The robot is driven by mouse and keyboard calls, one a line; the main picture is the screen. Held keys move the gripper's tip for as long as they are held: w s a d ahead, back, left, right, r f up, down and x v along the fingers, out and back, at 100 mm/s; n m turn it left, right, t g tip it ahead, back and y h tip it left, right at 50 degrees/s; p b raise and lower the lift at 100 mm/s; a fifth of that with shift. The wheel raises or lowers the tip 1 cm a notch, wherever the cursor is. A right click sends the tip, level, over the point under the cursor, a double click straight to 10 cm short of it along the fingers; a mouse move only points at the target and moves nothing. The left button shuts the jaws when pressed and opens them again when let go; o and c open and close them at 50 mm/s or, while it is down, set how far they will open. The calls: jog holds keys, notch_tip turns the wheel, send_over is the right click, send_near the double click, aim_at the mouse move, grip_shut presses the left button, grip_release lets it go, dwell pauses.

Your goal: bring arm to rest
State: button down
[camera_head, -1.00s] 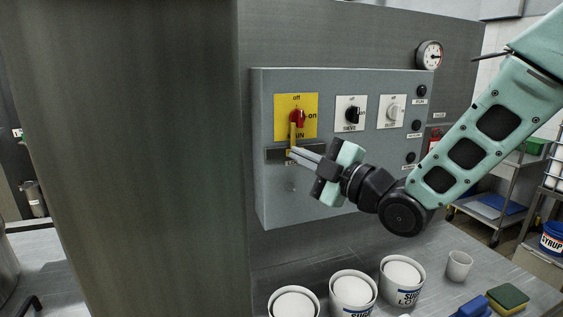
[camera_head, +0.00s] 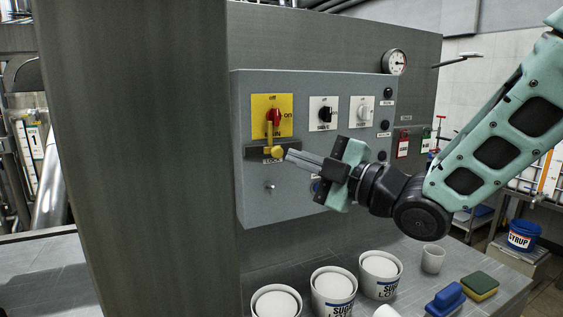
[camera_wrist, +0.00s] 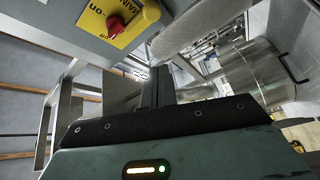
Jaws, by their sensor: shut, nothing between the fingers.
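My gripper (camera_head: 288,155) is shut and empty, its fingers pointing left toward the grey control panel (camera_head: 240,190). In the wrist view the shut fingers (camera_wrist: 158,86) stand upright in the middle. The tips appear just right of a yellow piece (camera_head: 278,152) below the red switch (camera_head: 275,116); whether they touch it I cannot tell. The red switch sits on a yellow plate (camera_head: 260,103) and shows in the wrist view (camera_wrist: 116,27) at the upper left. My arm reaches in from the right, bent low at the wrist.
Two more switches, a black one (camera_head: 324,114) and a white one (camera_head: 362,113), are on the panel. Several white tubs, including one (camera_head: 333,287), stand on the counter below, with a white cup (camera_head: 433,259) and a sponge (camera_head: 480,284). A gauge (camera_head: 395,62) is above.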

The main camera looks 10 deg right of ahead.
jog(key=shift+v, duration=0.8)
jog(key=shift+f, duration=0.1)
jog(key=s+a+f+m+g+h, duration=0.1)
jog(key=s+f+m+g+h, duration=0.25)
jog(key=f, duration=0.35)
jog(key=s+a+f+m+g+h, duration=0.1)
jog(key=s+f+m+g+h, duration=0.1)
jog(key=f+m+h, duration=0.4)
jog(key=s+d+f+m+g+h, duration=0.1)
jog(key=s+f+m+g, duration=0.1)
jog(key=s, duration=0.8)
jog(key=s+d+f+m+g+h, duration=0.2)
jog(key=s+f+g, duration=0.3)
jog(key=s, duration=0.5)
jog(key=shift+d+f+m+g, duration=0.2)
jog(key=shift+d+m+g, duration=0.15)
jog(key=shift+g, duration=0.4)
